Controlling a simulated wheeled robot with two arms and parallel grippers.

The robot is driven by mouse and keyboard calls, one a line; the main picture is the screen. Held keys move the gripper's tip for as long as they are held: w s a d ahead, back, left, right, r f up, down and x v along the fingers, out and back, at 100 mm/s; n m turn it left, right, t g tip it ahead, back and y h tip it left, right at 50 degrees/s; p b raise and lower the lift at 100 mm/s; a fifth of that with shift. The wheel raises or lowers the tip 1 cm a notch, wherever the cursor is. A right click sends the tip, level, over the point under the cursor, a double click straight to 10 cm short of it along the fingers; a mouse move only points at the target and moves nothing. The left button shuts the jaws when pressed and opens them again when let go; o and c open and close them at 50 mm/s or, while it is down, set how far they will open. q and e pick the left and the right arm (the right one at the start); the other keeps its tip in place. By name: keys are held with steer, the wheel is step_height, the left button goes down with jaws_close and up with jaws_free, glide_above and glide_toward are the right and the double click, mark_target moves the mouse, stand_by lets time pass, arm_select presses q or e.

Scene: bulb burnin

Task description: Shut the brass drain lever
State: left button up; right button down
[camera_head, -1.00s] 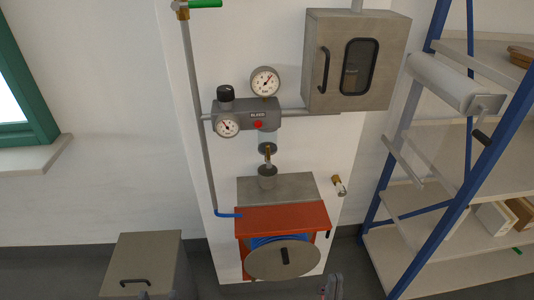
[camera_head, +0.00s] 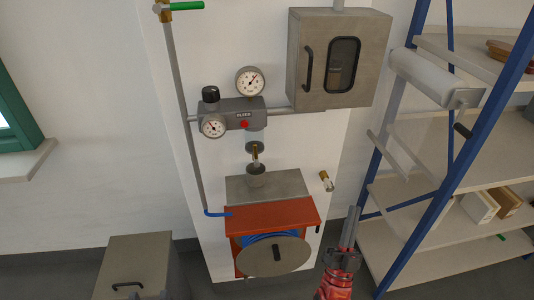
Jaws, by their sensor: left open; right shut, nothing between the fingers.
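The brass drain lever (camera_head: 255,152) is a small brass piece under the clear bowl of the grey regulator unit (camera_head: 240,114). It hangs upright above a grey cup (camera_head: 256,174), and its lower end is close to the cup. My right gripper (camera_head: 353,212) is shut and empty. It points up at the lower right, in front of the wall and well apart from the lever. Of my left gripper (camera_head: 150,296), only the fingertips show at the bottom edge, spread apart and low by the grey bin.
A red hose reel (camera_head: 270,216) with a round disc (camera_head: 273,256) stands below the cup. A grey cabinet (camera_head: 300,60) hangs above right. A blue-framed shelf (camera_head: 415,160) stands at the right. A brass fitting (camera_head: 326,181) hangs on the wall. A green-handled valve (camera_head: 187,6) is at the top.

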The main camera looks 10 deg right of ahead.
steer(key=w+d+f+m+g+y+p, duration=0.1)
steer(key=w+d+f+m+g+y, duration=0.25)
steer(key=w, duration=0.35)
steer(key=w+d+f+m+g+y+p, duration=0.1)
steer(key=w+d+f+m+g+y, duration=0.2)
steer(key=w, duration=0.4)
steer(key=s+a+r+n+g+y+p, duration=0.2)
steer(key=a+r+n+y, duration=0.5)
steer(key=a+r+y, duration=0.4)
steer(key=a+g+y, duration=0.1)
steer(key=a+y, duration=0.1)
steer(key=y, duration=0.3)
steer(key=shift+s+a+r+n+g, duration=0.15)
steer(key=shift+a+n+g, duration=0.2)
steer(key=shift+y, duration=0.25)
